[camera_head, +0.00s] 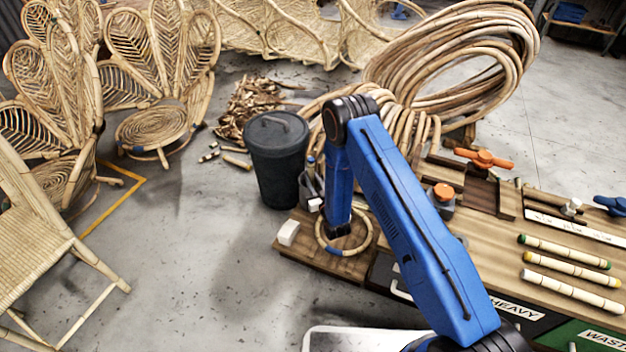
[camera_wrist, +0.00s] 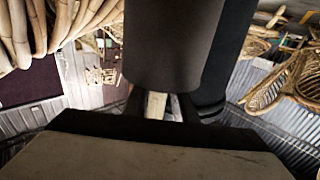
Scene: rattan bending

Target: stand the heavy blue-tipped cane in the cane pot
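The dark grey cane pot (camera_head: 308,190) stands at the left end of the bench, beside the black bin. A blue tip (camera_head: 311,161) shows at its top; the cane below it is hidden, so I cannot tell how it rests. My gripper is mostly hidden behind my blue arm in the head view, low and close to the pot. In the wrist view my gripper (camera_wrist: 158,108) shows dark fingers with a pale piece between them, just under a large dark cylinder (camera_wrist: 172,45). Whether the fingers grip that piece is unclear.
The black lidded bin (camera_head: 277,155) stands on the floor left of the bench. A rattan ring (camera_head: 343,245) and a white block (camera_head: 288,232) lie at the bench's left end. Green-, yellow- and white-tipped canes (camera_head: 570,269) lie at the right. A big rattan coil (camera_head: 455,75) stands behind.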

